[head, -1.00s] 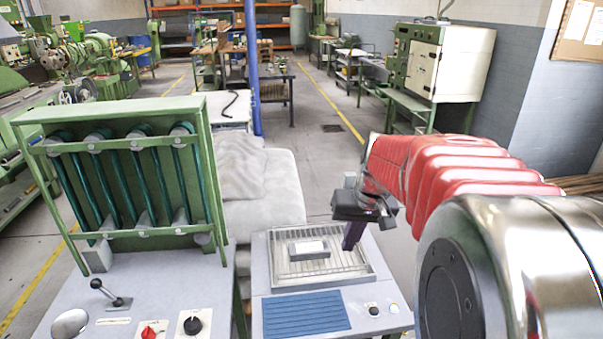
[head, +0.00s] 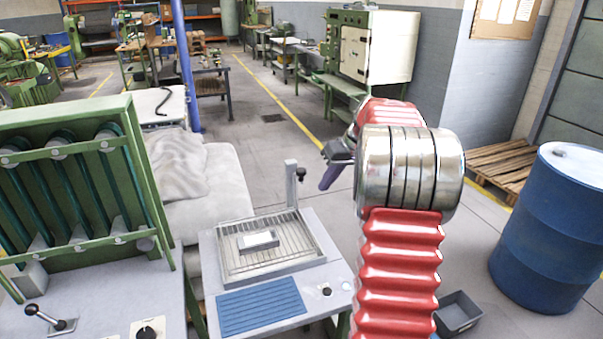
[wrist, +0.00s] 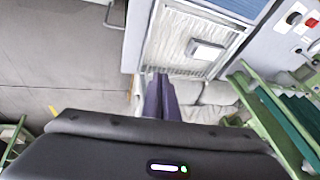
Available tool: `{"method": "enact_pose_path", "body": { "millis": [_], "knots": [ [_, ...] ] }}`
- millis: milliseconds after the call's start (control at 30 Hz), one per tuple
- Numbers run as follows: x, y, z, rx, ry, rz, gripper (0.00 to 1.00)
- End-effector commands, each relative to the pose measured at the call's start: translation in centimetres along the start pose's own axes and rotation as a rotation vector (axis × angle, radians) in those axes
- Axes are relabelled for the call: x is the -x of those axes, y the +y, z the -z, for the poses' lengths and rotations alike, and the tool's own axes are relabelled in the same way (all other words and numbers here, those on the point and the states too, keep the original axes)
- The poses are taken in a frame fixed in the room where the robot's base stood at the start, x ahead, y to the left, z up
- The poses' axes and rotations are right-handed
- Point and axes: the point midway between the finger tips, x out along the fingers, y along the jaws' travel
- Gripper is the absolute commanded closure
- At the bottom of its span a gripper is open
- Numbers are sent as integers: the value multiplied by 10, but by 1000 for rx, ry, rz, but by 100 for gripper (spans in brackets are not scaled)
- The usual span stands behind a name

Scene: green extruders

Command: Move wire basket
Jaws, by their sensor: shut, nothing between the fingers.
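A shallow wire basket (head: 292,241) sits on a small grey bench (head: 213,290), with a grey block (head: 257,240) in it. In the wrist view the basket (wrist: 170,48) and block (wrist: 206,50) show beyond my fingers. My gripper (head: 324,186) is up and to the right of the basket in the head view, apart from it, beyond the bench's upright post. Its purple fingers are together and empty; they show in the wrist view (wrist: 161,78) too. My arm hides part of the gripper in the head view.
A grey post (head: 291,185) stands at the bench's back corner. A green extruder panel (head: 80,180) stands to the left. A blue barrel (head: 553,235), a dark bin (head: 458,312) and a wooden pallet (head: 497,165) are on the floor at right. Open floor lies behind the bench.

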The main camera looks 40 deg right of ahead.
Motion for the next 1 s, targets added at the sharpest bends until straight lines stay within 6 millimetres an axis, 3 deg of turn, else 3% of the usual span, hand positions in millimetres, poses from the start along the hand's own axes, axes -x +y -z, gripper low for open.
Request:
{"method": "enact_pose_path", "body": {
  "millis": [33,167,400,633,1000],
  "knots": [
    [1,10,9,31,18,9,100],
    [9,18,34,158,71,34,100],
    [45,1,77,441,172,54,100],
    [47,-6,76,586,181,70,100],
    [47,-6,76,603,180,68,100]
  ]
}}
